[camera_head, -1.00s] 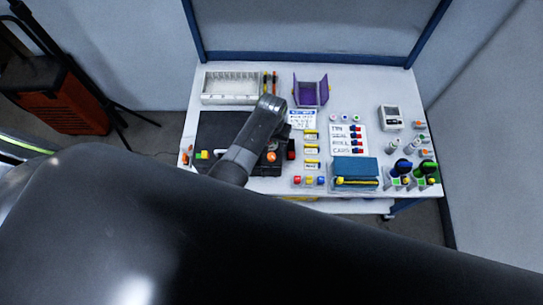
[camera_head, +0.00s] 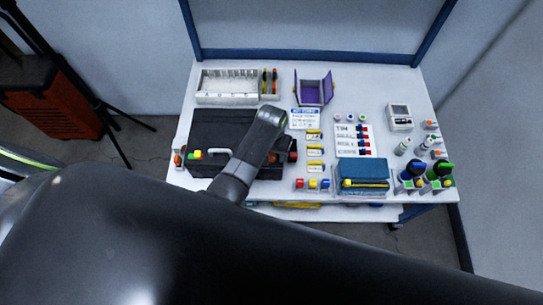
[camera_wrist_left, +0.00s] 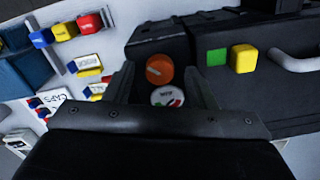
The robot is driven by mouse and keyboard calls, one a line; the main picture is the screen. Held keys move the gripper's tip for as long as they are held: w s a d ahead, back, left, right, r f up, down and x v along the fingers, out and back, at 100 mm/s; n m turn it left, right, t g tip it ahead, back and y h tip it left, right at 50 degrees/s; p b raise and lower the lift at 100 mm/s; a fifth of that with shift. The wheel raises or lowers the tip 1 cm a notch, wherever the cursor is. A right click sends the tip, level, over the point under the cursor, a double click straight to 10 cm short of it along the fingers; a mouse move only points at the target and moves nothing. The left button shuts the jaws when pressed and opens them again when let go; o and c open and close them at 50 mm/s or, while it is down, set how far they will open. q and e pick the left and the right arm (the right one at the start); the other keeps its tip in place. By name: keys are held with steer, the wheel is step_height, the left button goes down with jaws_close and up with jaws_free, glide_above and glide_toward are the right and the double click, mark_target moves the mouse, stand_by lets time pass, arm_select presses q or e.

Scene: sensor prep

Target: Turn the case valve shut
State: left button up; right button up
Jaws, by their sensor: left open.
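The black case (camera_head: 205,130) lies at the left of the bench, with a pale handle and green and yellow blocks on it. In the left wrist view, the orange round valve knob (camera_wrist_left: 159,69) with a pale mark sits at the case (camera_wrist_left: 160,40). A round white dial (camera_wrist_left: 167,96) with red and green marks is beside it. My left gripper (camera_wrist_left: 162,84) is open, its fingers to either side of the knob and dial in that view; I cannot tell whether they touch. In the head view my arm covers part of the case and hides the knob. My right gripper is not in view.
A white compartment tray (camera_head: 225,88) and an open purple box (camera_head: 314,88) stand behind. A teal box (camera_head: 362,172), a label board (camera_head: 354,140) and several coloured blocks are to the right. Knobbed valves (camera_head: 436,170) stand at the far right. Bare bench shows among them.

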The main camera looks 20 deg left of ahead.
arm_select(q)
steer(key=shift+f, duration=0.25)
steer(key=c, duration=1)
steer(key=shift+o, duration=0.2)
steer(key=shift+r, duration=0.1)
